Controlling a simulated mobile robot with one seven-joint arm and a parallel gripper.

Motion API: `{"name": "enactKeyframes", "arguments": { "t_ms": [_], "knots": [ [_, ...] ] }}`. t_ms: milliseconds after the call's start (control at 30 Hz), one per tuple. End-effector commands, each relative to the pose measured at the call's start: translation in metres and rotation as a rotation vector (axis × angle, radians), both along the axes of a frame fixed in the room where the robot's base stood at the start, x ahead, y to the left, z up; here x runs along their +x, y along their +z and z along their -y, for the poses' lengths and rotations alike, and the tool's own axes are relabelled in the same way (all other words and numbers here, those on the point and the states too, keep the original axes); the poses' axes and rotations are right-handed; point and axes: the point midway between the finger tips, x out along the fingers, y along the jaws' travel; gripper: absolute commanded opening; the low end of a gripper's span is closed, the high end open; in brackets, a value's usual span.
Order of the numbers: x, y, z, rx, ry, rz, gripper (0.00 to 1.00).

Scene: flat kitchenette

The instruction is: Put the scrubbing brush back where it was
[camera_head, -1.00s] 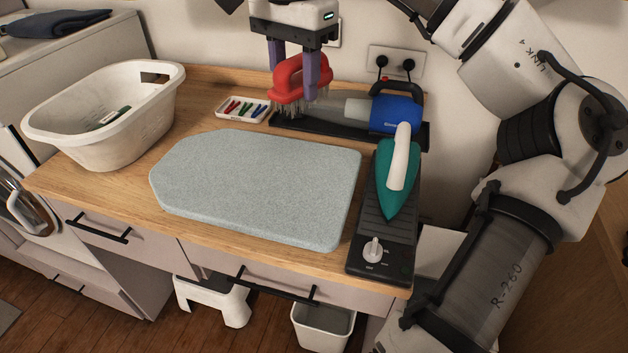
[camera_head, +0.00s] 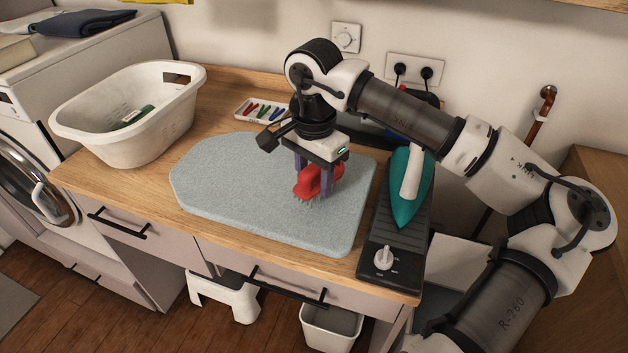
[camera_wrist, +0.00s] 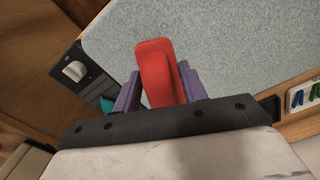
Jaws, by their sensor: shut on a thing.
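The red scrubbing brush (camera_head: 309,182) is in my gripper (camera_head: 313,172), over the right half of the grey ironing pad in the head view. Its bristles point down at the pad; I cannot tell whether they touch it. In the wrist view the red handle (camera_wrist: 157,72) sits between the two purple fingers of my gripper (camera_wrist: 158,90), which is shut on it. The brush's bristles are hidden in the wrist view. The grey ironing pad (camera_head: 225,185) lies flat on the wooden worktop.
A teal iron (camera_head: 414,200) rests on a black stand (camera_head: 398,240) at the right. A white basket (camera_head: 75,117) stands at the left. A white tray of coloured pegs (camera_head: 245,113) lies behind the pad. My arm hides much of the back right. The pad's left half is clear.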

Motion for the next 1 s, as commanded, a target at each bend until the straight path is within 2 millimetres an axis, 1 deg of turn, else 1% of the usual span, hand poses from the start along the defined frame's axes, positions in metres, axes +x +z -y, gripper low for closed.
{"name": "enactKeyframes", "arguments": {
  "t_ms": [100, 167, 367, 533, 567, 700, 1000],
  "knots": [
    [0.0, -0.017, 0.0, 0.002, 0.001, -0.002, 0.13],
    [0.0, -0.022, 0.0, 0.001, 0.0, -0.001, 0.13],
    [0.0, -0.022, 0.0, 0.001, 0.0, 0.001, 0.13],
    [0.0, -0.027, 0.0, 0.0, 0.0, 0.001, 0.13],
    [0.0, -0.025, 0.0, 0.0, 0.0, 0.0, 0.46],
    [0.0, -0.025, 0.0, 0.0, 0.0, 0.0, 0.64],
    [0.0, -0.023, 0.0, 0.0, 0.0, 0.0, 0.64]
  ]
}}
